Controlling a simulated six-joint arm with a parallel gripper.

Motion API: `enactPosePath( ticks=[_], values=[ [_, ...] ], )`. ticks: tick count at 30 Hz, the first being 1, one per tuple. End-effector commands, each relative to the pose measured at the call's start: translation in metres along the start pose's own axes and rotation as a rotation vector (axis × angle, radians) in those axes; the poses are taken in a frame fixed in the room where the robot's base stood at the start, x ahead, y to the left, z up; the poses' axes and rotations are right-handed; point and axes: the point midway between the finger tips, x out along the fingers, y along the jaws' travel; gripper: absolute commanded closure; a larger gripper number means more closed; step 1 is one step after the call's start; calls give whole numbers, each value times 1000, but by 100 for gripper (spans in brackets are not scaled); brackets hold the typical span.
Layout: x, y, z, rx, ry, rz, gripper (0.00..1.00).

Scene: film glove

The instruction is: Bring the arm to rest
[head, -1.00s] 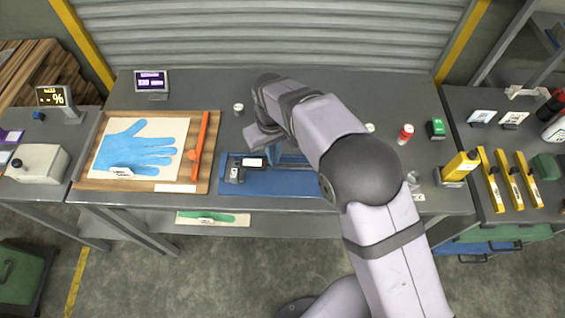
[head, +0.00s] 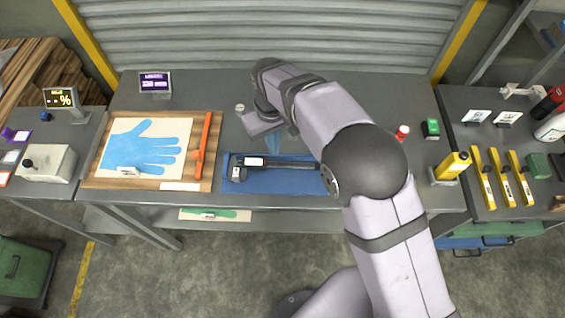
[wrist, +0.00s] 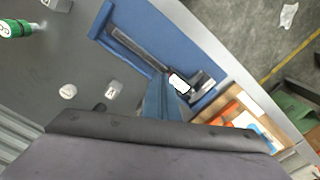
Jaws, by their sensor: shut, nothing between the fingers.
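My gripper (head: 290,143) is shut and empty. In the head view its blue fingers show below the dark wrist, in front of the blue mat's back edge, apart from the things on the bench. In the wrist view the fingers (wrist: 163,98) point toward the mat, and my dark wrist housing fills the bottom. A black long-barred tool with a white label (head: 255,162) lies on the blue mat (head: 285,187); it also shows in the wrist view (wrist: 140,50). My arm hides the mat's right end in the head view.
A wooden tray (head: 100,184) with a blue glove on a sheet and an orange-red bar (head: 204,140) lies at left. A small display (head: 155,83) stands behind it. A yellow bottle (head: 453,166), red-capped (head: 402,133) and green (head: 430,128) items stand at right. The back middle is mostly clear.

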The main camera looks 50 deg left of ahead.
Motion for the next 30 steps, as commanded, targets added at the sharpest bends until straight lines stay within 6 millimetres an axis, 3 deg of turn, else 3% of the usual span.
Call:
enactPosePath(
  ticks=[10,14,17,22,26,30],
  values=[
    [0,0,0,6,2,0,100],
    [1,1,-13,28,55,4,100],
    [27,-1,9,41,14,1,100],
    [71,-7,82,60,-120,-6,100],
    [76,-4,142,90,-191,-11,100],
    [66,21,208,196,-241,-25,100]
  ],
)
